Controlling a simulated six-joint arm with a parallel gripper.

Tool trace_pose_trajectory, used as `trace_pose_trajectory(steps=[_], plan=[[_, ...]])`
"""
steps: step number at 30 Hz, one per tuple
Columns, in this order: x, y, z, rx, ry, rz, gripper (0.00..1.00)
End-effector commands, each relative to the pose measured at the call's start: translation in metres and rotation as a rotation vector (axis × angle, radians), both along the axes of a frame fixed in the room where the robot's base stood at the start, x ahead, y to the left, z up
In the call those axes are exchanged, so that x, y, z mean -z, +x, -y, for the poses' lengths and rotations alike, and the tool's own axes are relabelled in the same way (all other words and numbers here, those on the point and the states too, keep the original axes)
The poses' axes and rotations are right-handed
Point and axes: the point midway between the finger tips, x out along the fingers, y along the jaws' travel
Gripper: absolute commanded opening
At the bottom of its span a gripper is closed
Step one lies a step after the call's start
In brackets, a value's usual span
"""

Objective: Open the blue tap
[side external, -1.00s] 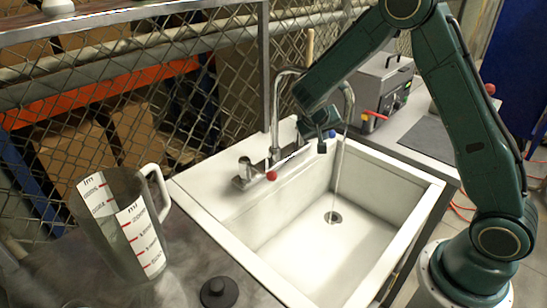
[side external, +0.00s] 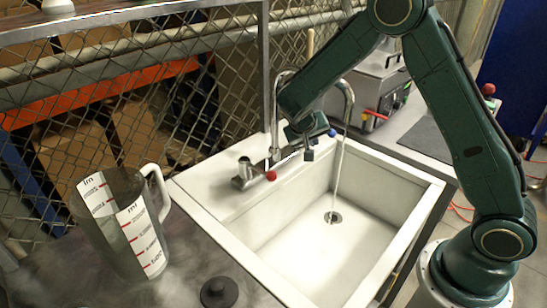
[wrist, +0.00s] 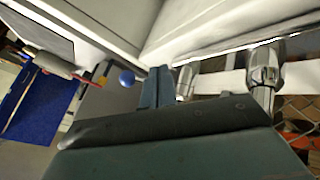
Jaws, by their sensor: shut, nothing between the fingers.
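The blue tap knob (side external: 332,132) is at the back of the white sink, near the foot of the curved chrome spout (side external: 349,95). A thin stream of water (side external: 337,185) runs from the spout toward the drain. The red tap knob (side external: 271,175) is to the left on the same fitting. My gripper (side external: 308,154) is shut and empty, just left of the blue knob and beside the tap fitting. In the wrist view, the blue knob (wrist: 127,77) shows left of my shut fingers (wrist: 157,88), with a gap between them in the picture.
A measuring jug (side external: 122,225) stands on the left counter, with mist around it. A black plug (side external: 219,292) lies near the sink's front left. A grey machine (side external: 378,85) stands behind on the right. A wire fence is behind the sink. The basin (side external: 290,250) is clear.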

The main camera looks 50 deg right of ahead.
Motion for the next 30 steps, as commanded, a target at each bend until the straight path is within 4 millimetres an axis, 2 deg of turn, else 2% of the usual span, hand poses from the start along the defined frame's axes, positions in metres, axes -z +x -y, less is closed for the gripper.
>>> trace_pose_trajectory(steps=[1, 15, 21, 30], plan=[[-0.009, -0.002, -0.005, -0.001, 0.000, 0.006, 0.00], [-0.063, -0.021, -0.046, -0.003, 0.001, 0.007, 0.00], [-0.073, -0.025, -0.053, -0.002, 0.001, 0.005, 0.00], [-0.074, -0.026, -0.054, -0.012, -0.003, -0.004, 0.00]])
